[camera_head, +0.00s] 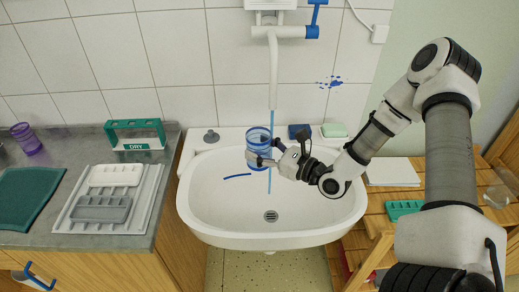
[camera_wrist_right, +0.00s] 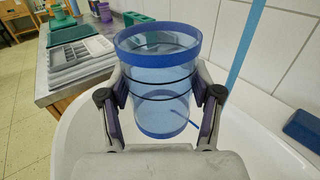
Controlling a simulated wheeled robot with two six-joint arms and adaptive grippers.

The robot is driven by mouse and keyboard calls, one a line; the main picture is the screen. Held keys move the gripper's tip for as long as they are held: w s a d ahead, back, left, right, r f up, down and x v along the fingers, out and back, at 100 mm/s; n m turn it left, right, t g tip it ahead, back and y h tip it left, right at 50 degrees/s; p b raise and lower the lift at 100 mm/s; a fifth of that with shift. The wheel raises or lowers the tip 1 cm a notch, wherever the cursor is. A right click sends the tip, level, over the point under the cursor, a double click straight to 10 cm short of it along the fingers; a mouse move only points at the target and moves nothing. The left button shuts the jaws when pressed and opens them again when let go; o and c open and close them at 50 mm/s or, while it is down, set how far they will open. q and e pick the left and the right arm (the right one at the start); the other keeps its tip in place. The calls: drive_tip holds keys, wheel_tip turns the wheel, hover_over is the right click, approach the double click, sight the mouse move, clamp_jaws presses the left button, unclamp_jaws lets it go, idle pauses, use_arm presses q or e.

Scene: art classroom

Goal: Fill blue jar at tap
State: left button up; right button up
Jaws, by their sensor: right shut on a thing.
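The blue jar (camera_head: 258,141) is clear with blue bands at rim and base, and it is held roughly upright above the sink bowl. It fills the middle of the right wrist view (camera_wrist_right: 158,85). My right gripper (camera_head: 268,161) is shut on its sides. The tap (camera_head: 273,60) has a white spout and a blue lever (camera_head: 317,18). A thin blue stream (camera_head: 271,100) falls from the spout along the jar's right side and shows again below it. In the wrist view the stream (camera_wrist_right: 246,45) is right of the jar's mouth. I cannot tell any water level inside. My left gripper is out of view.
The white sink (camera_head: 225,205) has a drain (camera_head: 271,216). A blue sponge (camera_head: 298,131) and green soap (camera_head: 334,130) lie on its back ledge. Left, the counter holds a grey tray (camera_head: 148,205), a green "DRY" rack (camera_head: 135,148) and a purple jar (camera_head: 26,139).

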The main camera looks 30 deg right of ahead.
drive_tip(key=w+d+p, duration=0.1)
drive_tip(key=w+d, duration=0.2)
drive_tip(key=d, duration=0.3)
drive_tip(key=shift+w+d, duration=0.25)
drive_tip(key=shift+d, duration=0.1)
idle(7.0)
